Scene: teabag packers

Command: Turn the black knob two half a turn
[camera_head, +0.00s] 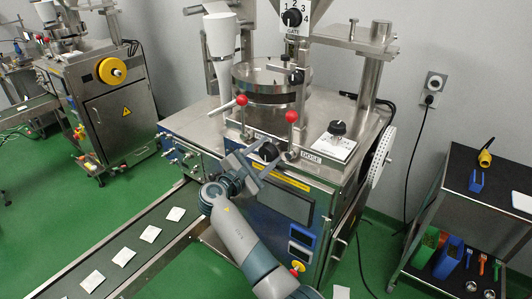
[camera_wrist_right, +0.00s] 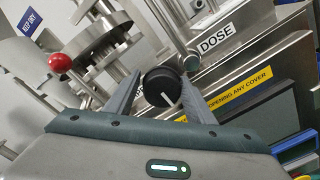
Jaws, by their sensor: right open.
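A round black knob (camera_head: 268,151) sits on the front of the steel packing machine, left of the DOSE label. In the right wrist view the black knob (camera_wrist_right: 162,88) has a white pointer line slanting toward the lower right. My right gripper (camera_head: 264,158) is open, with one finger on each side of this knob. In the right wrist view the gripper (camera_wrist_right: 161,80) has its fingers left and right of the knob; I cannot tell whether they touch it. A second black knob (camera_head: 292,18) is on the GATE dial with numbers. A third dark knob (camera_head: 337,127) stands on a plate on the machine top.
Levers with red balls, one (camera_head: 241,100) left and one (camera_head: 292,116) right, rise close to my right gripper. A conveyor (camera_head: 110,240) with several teabags runs at lower left. A black cart (camera_head: 470,190) with tools stands at right.

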